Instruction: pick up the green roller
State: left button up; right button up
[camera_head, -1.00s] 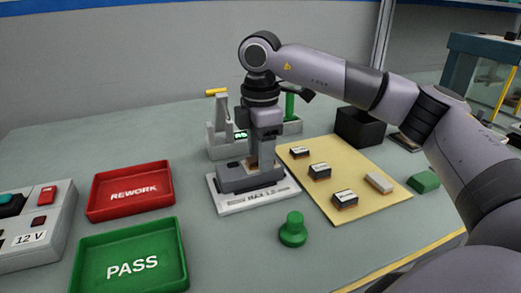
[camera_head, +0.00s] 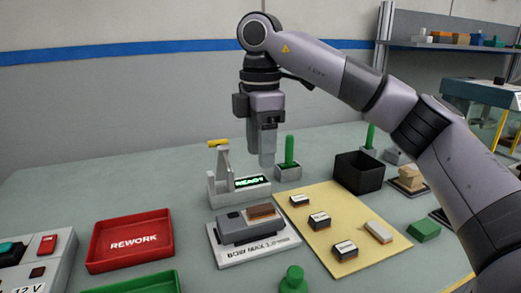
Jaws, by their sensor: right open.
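A short green knob-topped piece (camera_head: 293,279) stands at the front edge of the picture, partly cut off. I cannot tell for certain which of these is the roller. My right gripper (camera_head: 266,162) points down, open and empty, just left of the upright green cylinder and apart from the front piece. My left gripper is out of view.
A grey fixture (camera_head: 235,232) on a white base holds a brown-topped part (camera_head: 261,212). Behind it is a yellow-handled stand (camera_head: 222,178) with a lit display. A yellow mat (camera_head: 313,250) carries several small blocks. A black bin (camera_head: 359,174) and red REWORK tray (camera_head: 130,241) flank the area.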

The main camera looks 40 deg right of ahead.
aim_at(289, 143)
jog(key=k, duration=1)
